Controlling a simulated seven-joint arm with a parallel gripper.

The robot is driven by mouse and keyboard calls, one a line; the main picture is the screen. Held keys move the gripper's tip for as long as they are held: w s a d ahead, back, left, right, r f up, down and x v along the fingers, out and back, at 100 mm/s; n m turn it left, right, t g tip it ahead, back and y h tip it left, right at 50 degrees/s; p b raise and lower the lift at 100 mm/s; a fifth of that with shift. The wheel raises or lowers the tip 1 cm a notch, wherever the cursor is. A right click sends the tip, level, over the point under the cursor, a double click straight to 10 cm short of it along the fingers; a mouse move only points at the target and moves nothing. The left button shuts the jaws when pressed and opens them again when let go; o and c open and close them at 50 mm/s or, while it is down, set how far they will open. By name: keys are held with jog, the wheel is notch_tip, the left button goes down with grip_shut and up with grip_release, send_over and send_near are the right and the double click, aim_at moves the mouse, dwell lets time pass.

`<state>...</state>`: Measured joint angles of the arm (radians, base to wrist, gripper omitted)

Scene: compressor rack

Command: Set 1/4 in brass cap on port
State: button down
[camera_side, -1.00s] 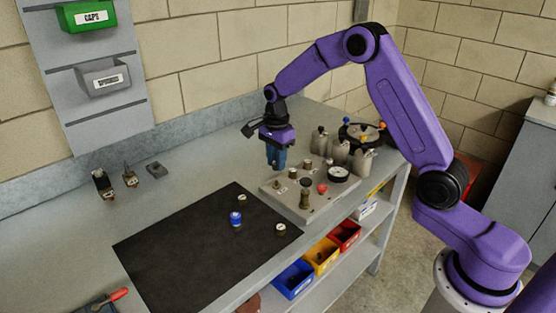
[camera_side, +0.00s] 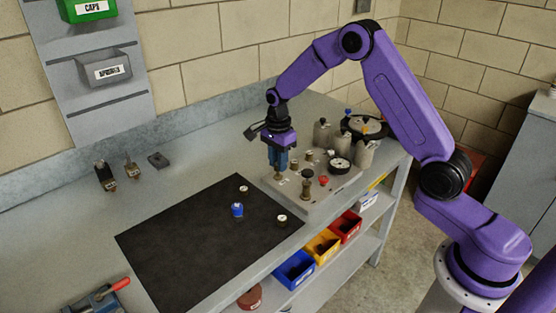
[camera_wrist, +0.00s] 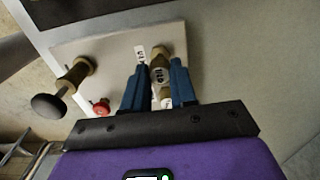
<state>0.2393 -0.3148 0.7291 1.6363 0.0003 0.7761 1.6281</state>
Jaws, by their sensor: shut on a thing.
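My gripper (camera_side: 279,170) is low over the left part of the grey port plate (camera_side: 322,200), its blue fingers pointing down. In the wrist view my gripper (camera_wrist: 159,82) has its fingers closed around a brass cap (camera_wrist: 158,62) with a small dark-lettered label. The plate (camera_wrist: 105,48) also shows there, with a white tag (camera_wrist: 140,53) beside the cap. Brass shows right under the fingertips in the side view. I cannot tell whether the cap touches the port, because the fingers hide the contact.
A tall dark-knobbed brass valve (camera_side: 307,184), a red knob (camera_side: 324,181) and a gauge (camera_side: 339,165) stand on the plate. Grey cylinders (camera_side: 322,134) stand behind.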

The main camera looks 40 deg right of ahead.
jog(key=shift+f, duration=1.05)
dwell(0.4)
jog(key=shift+c, duration=2.1)
grip_release()
jog(key=shift+r, duration=0.1)
jog(key=shift+r, duration=3.4)
